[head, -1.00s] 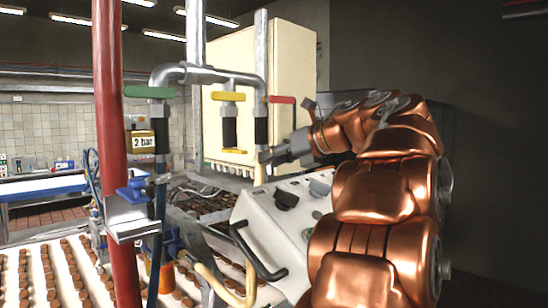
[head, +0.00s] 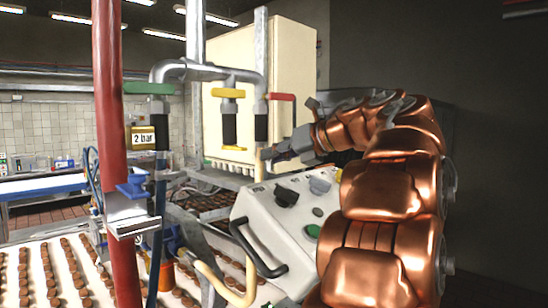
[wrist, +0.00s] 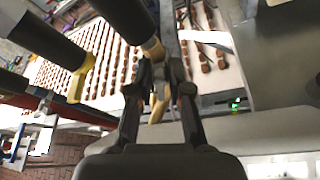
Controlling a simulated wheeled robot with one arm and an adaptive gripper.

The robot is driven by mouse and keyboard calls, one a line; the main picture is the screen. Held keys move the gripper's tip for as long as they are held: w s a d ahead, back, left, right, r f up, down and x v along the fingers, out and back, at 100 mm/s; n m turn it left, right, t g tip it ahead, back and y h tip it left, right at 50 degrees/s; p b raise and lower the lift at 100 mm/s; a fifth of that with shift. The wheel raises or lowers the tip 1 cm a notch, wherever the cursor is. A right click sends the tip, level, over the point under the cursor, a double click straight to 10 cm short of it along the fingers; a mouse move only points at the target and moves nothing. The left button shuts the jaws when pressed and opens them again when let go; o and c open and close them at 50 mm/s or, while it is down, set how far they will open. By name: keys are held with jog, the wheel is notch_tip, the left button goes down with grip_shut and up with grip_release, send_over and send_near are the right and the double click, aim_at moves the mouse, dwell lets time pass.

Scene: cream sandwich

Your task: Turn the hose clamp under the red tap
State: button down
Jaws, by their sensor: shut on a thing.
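The red tap (head: 283,97) is the right one of three, its lever pointing right. Under it hangs a black sleeve (head: 261,128) with a cream hose (head: 260,172) below, which also shows in the wrist view (wrist: 153,49). My gripper (head: 267,154) reaches in from the right at the sleeve's lower end. In the wrist view my gripper's fingers (wrist: 161,78) are closed in around the hose, at the clamp. The clamp itself is mostly hidden by the fingers, so its turn angle cannot be told.
A yellow tap (head: 228,94) and a green tap (head: 149,89) stand to the left on the grey pipe. A control box (head: 285,215) with knobs and a black handle is below my arm. A red post (head: 109,150) stands at left, before the biscuit conveyor (head: 45,275).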

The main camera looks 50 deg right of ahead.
jog(key=m+y, duration=0.1)
jog(key=m, duration=0.1)
jog(key=shift+d+f+m+t+y, duration=0.2)
jog(key=shift+m+t+y, duration=0.1)
jog(key=shift+m+y, duration=0.1)
jog(key=m+t+y, duration=0.1)
jog(key=m, duration=0.2)
jog(key=shift+d+f+m+y+b, duration=0.1)
jog(key=shift+f+m+y+b, duration=0.05)
jog(key=shift+m+y+b, duration=0.2)
dwell(0.3)
jog(key=c, duration=1.3)
grip_release()
